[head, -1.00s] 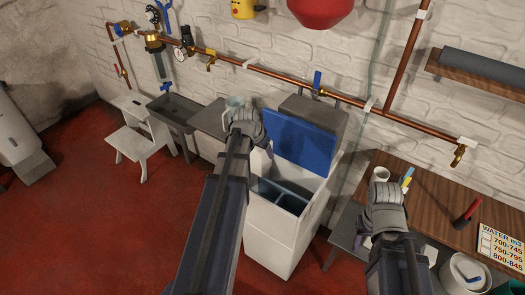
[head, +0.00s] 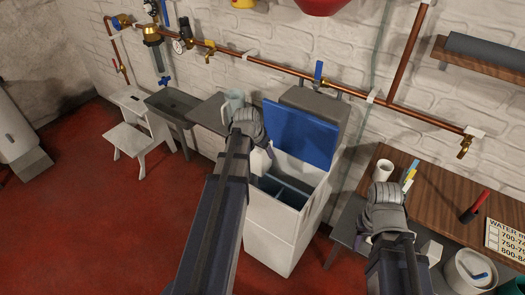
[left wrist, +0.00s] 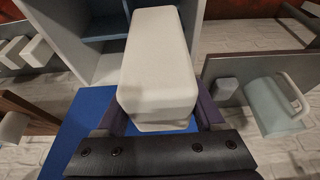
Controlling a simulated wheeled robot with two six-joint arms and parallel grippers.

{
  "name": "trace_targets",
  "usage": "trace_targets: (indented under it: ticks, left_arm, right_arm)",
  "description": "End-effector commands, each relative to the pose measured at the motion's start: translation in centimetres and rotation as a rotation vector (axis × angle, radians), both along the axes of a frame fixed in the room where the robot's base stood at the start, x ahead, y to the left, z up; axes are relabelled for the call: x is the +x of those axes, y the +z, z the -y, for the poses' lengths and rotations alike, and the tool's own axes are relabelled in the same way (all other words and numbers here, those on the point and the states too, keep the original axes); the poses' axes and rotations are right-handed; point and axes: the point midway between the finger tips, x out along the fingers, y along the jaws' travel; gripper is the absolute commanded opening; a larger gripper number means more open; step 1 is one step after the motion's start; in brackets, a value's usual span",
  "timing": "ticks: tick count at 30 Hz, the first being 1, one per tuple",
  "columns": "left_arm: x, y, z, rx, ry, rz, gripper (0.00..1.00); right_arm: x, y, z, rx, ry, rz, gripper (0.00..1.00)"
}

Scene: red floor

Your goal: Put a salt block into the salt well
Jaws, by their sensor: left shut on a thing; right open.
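The white softener cabinet (head: 272,222) stands against the wall with its blue lid (head: 300,135) raised. Its opening shows a dark blue-grey interior (head: 290,190) with a divider. My left gripper (head: 262,160) is in front of the lid, over the left side of the opening. In the left wrist view it (left wrist: 160,118) is shut on a white salt block (left wrist: 158,55), with the blue-grey interior (left wrist: 100,45) beyond. My right gripper (head: 372,238) is open, low in front of the wooden bench. A white block (head: 432,250) is partly hidden beside it.
A wooden bench (head: 435,195) at the right holds a white cup (head: 384,170), pens and a red-handled tool. A white bucket (head: 468,275) stands below. A pale mug (head: 233,103) sits on a grey shelf left of the cabinet.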

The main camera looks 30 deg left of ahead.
Motion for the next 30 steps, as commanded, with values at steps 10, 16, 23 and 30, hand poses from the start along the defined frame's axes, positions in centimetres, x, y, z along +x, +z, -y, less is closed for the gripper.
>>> trace_targets:
  ticks: [10,16,23,30]
  left_arm:
    - [0.0,-1.6,0.0,0.000,0.000,0.002,0.00]
    - [0.0,-2.3,0.0,0.000,0.000,0.002,0.00]
    - [0.0,-3.3,0.0,0.000,0.000,0.002,0.00]
    - [0.0,-4.2,0.0,0.000,0.000,0.002,0.00]
  right_arm:
    - [0.0,-1.6,0.0,0.000,0.000,0.000,0.50]
    - [0.0,-2.4,0.0,0.000,0.000,0.000,0.50]
    - [0.0,-3.3,0.0,0.000,0.000,0.000,0.50]
    - [0.0,-4.2,0.0,0.000,0.001,0.000,0.50]
